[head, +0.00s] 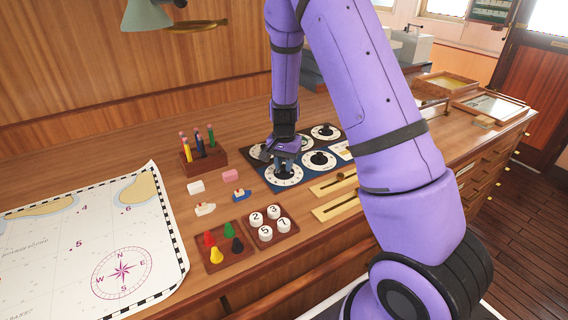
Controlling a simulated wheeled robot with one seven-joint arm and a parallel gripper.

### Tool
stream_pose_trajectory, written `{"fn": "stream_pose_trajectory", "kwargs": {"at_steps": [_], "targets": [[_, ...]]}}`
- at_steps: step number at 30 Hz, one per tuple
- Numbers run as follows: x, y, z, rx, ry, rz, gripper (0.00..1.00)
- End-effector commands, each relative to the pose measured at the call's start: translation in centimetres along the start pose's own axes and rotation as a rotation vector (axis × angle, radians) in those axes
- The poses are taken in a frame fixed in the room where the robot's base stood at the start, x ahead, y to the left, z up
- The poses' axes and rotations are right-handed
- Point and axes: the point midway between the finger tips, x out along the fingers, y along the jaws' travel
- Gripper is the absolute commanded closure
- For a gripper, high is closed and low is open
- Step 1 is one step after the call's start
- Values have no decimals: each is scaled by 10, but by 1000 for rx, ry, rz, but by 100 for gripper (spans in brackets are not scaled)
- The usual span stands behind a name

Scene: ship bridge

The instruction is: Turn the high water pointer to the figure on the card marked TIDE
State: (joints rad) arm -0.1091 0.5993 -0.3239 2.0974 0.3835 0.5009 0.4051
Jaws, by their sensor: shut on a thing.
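Dark panels with white-faced dials lie on the wooden counter. The near panel is blue and has a front left dial (284,181) and a dial to its right (319,160). My gripper (284,167) points down over the front left dial. It is shut on the knob at that dial's centre, which the fingers mostly hide. The dial lettering is too small to read, so I cannot tell which is the high water one. A pale card (345,151) lies at the panel's right edge, partly behind my arm; its writing is not legible.
A pen block (204,158), small model boats (205,209), a tray of coloured pegs (226,247) and a tray of numbered discs (271,228) stand left and in front. Slotted brass strips (336,207) lie to the right. A chart (60,250) covers the left.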

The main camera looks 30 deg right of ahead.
Motion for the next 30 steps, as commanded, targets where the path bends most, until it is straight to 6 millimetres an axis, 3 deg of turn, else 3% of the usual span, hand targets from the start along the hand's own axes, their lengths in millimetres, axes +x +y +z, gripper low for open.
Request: {"fn": "stream_pose_trajectory", "kwargs": {"at_steps": [10, 26, 27, 30], "targets": [[0, 0, 0, -155, 1, -1, 99], [0, 0, 0, -184, 1, -1, 99], [0, 0, 0, -184, 1, -1, 68], [0, 0, 0, -184, 1, -1, 49]]}}
